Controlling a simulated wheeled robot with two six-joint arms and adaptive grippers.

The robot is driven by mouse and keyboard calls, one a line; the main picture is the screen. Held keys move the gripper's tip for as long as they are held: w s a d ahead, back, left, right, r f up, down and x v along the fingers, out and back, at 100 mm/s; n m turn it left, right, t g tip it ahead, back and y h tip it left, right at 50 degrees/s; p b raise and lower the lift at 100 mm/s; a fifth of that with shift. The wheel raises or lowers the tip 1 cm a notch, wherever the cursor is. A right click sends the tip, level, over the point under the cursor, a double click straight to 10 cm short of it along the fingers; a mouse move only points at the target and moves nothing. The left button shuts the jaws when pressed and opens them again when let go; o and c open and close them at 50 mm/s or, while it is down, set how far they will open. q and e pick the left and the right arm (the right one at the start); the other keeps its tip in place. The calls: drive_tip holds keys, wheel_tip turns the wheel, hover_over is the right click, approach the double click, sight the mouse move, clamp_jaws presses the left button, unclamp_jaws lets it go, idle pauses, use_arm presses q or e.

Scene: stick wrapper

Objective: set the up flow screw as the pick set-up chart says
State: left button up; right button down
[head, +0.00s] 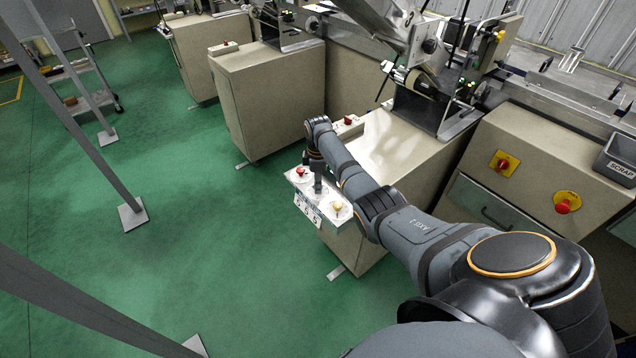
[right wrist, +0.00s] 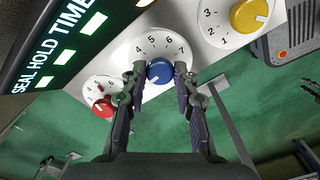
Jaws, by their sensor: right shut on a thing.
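A white control panel (head: 326,211) on the front of a beige machine carries a red knob (head: 301,171) and a yellow knob (head: 337,207). In the right wrist view, a blue knob (right wrist: 160,73) sits between the red knob (right wrist: 102,106) and the yellow knob (right wrist: 249,15). My right gripper (head: 318,190) is over the middle of the panel, its fingers shut on the blue knob. Numbers 4 to 7 show on the blue knob's dial; its exact setting is unclear. No label tells which knob is the up flow screw. My left gripper is out of view.
A dark sign (right wrist: 62,40) reading "SEAL HOLD TIME" with green marks lies beside the dials. More beige cabinets (head: 268,95) stand in a row behind. A red stop button (head: 562,207) and a scrap bin (head: 619,160) are at the right. The green floor at left is mostly clear around grey posts.

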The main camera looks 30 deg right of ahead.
drive_tip(key=shift+r+m+p, duration=0.2)
drive_tip(key=shift+m+p, duration=0.6)
drive_tip(key=shift+m, duration=0.1)
drive_tip(key=shift+m+p, duration=0.55)
drive_tip(key=shift+m, duration=0.25)
drive_tip(key=m+p, duration=0.1)
drive_tip(key=m, duration=0.1)
drive_tip(key=shift+m, duration=0.4)
drive_tip(key=m+p, duration=0.1)
drive_tip(key=m, duration=0.2)
drive_tip(key=shift+f+m, duration=0.1)
drive_tip(key=shift+m, duration=0.2)
drive_tip(key=m+p, duration=0.1)
drive_tip(key=m, duration=0.5)
drive_tip(key=m+p, duration=0.1)
drive_tip(key=m, duration=0.5)
drive_tip(key=shift+m, duration=0.3)
